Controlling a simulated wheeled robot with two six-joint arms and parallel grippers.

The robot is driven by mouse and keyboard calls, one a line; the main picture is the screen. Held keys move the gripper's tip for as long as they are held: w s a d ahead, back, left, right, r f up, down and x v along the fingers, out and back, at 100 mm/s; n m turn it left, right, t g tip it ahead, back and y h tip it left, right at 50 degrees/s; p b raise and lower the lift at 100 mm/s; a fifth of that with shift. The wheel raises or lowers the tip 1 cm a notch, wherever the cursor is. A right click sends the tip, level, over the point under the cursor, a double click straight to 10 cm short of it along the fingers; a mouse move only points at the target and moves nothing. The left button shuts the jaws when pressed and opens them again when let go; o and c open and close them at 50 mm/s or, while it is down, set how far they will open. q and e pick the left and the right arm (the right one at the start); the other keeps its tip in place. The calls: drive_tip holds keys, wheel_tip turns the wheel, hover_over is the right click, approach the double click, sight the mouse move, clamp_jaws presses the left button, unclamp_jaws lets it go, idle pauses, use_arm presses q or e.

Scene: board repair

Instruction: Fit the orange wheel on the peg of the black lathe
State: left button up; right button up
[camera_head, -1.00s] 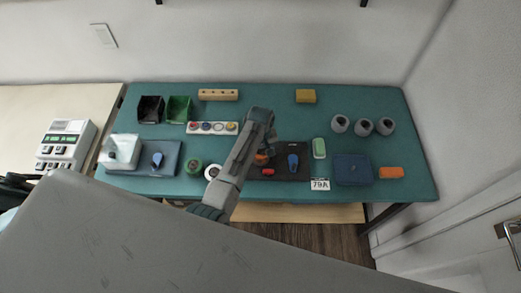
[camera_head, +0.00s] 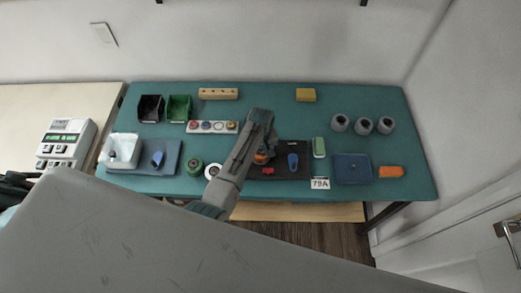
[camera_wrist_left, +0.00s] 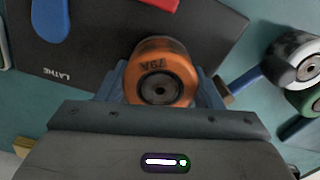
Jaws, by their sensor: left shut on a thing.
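The orange wheel (camera_wrist_left: 160,85), marked 79A, is between the fingers of my left gripper (camera_wrist_left: 165,88) in the left wrist view. The gripper is shut on it. In the head view the left gripper (camera_head: 264,154) is over the left part of the black lathe (camera_head: 293,173), and only a little of the orange wheel (camera_head: 260,158) shows. The lathe's black base (camera_wrist_left: 85,75) lies beneath, with LATHE printed on it. The peg is hidden, and I cannot tell whether the wheel is around it. My right gripper is not in view.
The lathe carries a blue handle (camera_head: 293,161) and a red part (camera_head: 268,171). A white wheel (camera_head: 212,171) and a green wheel (camera_head: 194,167) lie to the left. The teal mat behind has free room.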

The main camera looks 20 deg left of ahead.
use_arm(q)
drive_tip(key=shift+f, duration=0.1)
idle(0.7)
drive_tip(key=o, duration=1.5)
drive_tip(key=shift+c, duration=0.2)
drive_tip(key=shift+a+r+p, duration=0.1)
drive_tip(key=shift+r+p, duration=0.3)
drive_tip(key=shift+r, duration=0.9)
drive_tip(key=shift+w+r, duration=0.15)
drive_tip(key=shift+r, duration=2.05)
